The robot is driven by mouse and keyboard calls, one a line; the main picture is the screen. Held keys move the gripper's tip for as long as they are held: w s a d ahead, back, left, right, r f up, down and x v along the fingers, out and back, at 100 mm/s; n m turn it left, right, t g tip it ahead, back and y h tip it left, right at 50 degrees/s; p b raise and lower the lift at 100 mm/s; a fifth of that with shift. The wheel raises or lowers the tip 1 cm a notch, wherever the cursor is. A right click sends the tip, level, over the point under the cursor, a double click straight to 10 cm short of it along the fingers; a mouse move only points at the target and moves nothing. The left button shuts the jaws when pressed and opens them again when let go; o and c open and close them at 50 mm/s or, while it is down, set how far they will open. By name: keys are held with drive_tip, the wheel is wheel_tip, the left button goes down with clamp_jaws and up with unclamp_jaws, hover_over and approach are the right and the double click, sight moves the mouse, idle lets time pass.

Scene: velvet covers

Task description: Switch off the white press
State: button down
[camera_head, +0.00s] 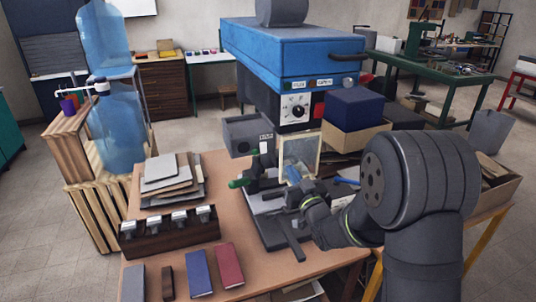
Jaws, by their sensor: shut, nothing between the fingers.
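The large machine over the table has a blue top (290,52) and a dark body; I see no clearly white press. Its front has a pale dial panel (294,108), small labels and a red part (319,107) at the right. A grey box (245,134) with a small unreadable label hangs below left. My gripper (270,188) is shut and empty, low in front of the machine above the dark metal base (272,226). Its fingertips are hard to tell from the dark parts around them. A green-ended handle (238,183) is just left. I cannot tell whether anything touches it.
A dark rack (170,232) with pale-topped tools, stacked sheets (170,178) and red and blue covers (214,268) lie on the table's left half. A navy box (355,108) stands right of the machine. A framed panel (299,152) stands behind my gripper. My arm blocks the right side.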

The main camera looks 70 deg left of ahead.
sight(264, 150)
drive_tip(key=s+d+r+t+h, duration=0.1)
drive_tip(key=s+d+r+h, duration=0.4)
drive_tip(key=d+r, duration=0.3)
drive_tip(key=shift+s+d+r+m, duration=0.15)
drive_tip(key=shift+s+d+m, duration=0.15)
drive_tip(key=shift+s+d, duration=0.5)
drive_tip(key=shift+w, duration=0.1)
drive_tip(key=a+f, duration=0.1)
drive_tip(key=a, duration=0.8)
drive_tip(key=a+f, duration=0.1)
drive_tip(key=a, duration=0.3)
drive_tip(key=shift+a+f, duration=0.3)
drive_tip(key=shift+a, duration=0.05)
